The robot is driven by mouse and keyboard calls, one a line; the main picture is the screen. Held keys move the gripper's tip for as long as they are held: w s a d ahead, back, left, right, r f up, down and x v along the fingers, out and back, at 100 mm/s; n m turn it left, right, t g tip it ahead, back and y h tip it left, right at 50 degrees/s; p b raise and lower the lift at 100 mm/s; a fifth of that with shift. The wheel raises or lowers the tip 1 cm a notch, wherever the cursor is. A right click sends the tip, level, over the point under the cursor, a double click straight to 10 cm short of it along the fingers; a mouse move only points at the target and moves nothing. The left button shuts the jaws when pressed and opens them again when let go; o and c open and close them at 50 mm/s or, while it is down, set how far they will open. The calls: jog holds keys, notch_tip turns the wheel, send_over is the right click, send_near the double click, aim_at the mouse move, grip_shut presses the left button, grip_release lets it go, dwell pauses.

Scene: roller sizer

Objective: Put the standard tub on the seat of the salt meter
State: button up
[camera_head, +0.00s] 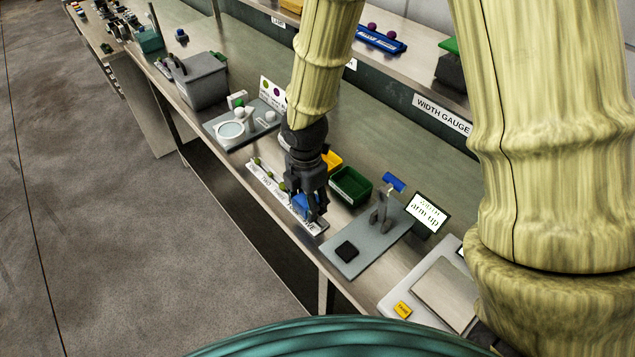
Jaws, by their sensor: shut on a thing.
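My gripper (314,214) points down over the bench and is shut on a small blue thing (302,206), which looks like the tub. The fingers partly hide it, and I cannot tell whether it still touches the white strip below. To its right is a grey plate (372,248), which looks like the salt meter. It has a black square seat (346,250) with nothing on it, and an upright stand with a raised blue-ended arm (393,182). Its screen (427,213) reads "arm up". My gripper is left of the seat and apart from it.
A green bin (350,186) and a yellow bin (332,160) stand behind my gripper. A labelled white strip (262,178) with small green items runs along the front edge. A flat-topped device (445,291) with a yellow tag (403,310) is at right. A grey box (201,82) stands further left.

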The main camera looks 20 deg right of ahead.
jog(key=w+d+p, duration=0.1)
jog(key=w, duration=0.2)
jog(key=w+d+p, duration=0.1)
jog(key=w+d, duration=0.1)
jog(key=w, duration=0.1)
jog(key=w+d+f+p, duration=0.1)
jog(key=w, duration=0.2)
jog(key=shift+d, duration=0.3)
jog(key=shift+f+p, duration=0.85)
jog(key=shift+f, duration=0.85)
jog(key=shift+f, duration=0.2)
jog(key=o, duration=1.1)
jog(key=shift+r, duration=0.3)
